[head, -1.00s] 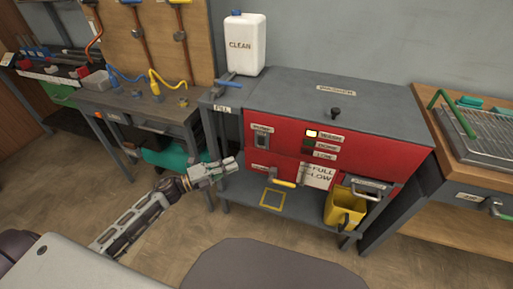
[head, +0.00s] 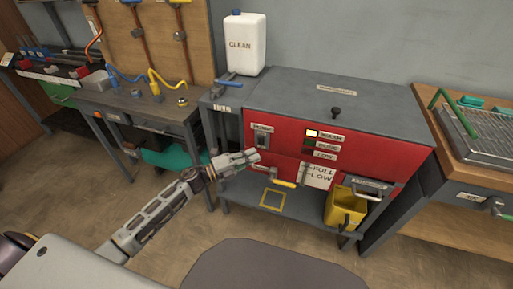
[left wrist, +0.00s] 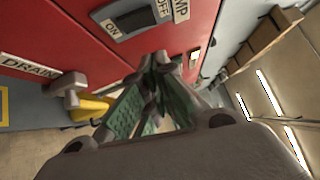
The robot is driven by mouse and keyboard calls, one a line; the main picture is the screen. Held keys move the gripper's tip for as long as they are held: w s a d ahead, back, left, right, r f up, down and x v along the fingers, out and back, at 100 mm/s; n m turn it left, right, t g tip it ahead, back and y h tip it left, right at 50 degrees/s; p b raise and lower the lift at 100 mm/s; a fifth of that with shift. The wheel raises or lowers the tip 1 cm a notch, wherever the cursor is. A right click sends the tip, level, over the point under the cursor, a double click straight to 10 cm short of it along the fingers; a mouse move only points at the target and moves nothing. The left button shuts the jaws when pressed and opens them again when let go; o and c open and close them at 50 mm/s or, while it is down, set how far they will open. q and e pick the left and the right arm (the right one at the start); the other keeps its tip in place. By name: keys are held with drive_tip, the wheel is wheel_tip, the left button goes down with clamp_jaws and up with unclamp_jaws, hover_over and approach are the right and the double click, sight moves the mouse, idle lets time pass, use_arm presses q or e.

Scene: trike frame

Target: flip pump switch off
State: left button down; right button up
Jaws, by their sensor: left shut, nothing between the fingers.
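The pump switch (head: 262,141) is a dark rocker in a grey plate on the left of the red front panel (head: 380,155). My left gripper (head: 253,155) is shut and empty, just below the switch in the head view. In the left wrist view its fingertips (left wrist: 165,62) point toward the red panel beside the switch; contact cannot be told. My right gripper is not in view.
A yellow drain handle (head: 284,183) sits below the switch, close under my gripper. A yellow bucket (head: 345,208) stands at the lower right.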

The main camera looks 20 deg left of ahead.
sight(261, 141)
use_arm(q)
drive_tip(key=shift+w+d+r, duration=0.15)
drive_tip(key=shift+w, duration=0.95)
drive_tip(key=shift+w+d+r, duration=0.1)
drive_tip(key=shift+w+d, duration=0.05)
drive_tip(key=shift+w, duration=0.95)
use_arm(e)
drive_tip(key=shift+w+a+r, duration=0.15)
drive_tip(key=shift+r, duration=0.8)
use_arm(q)
drive_tip(key=shift+w+r+p, duration=0.15)
drive_tip(key=shift+w+p, duration=0.15)
drive_tip(key=shift+p, duration=0.6)
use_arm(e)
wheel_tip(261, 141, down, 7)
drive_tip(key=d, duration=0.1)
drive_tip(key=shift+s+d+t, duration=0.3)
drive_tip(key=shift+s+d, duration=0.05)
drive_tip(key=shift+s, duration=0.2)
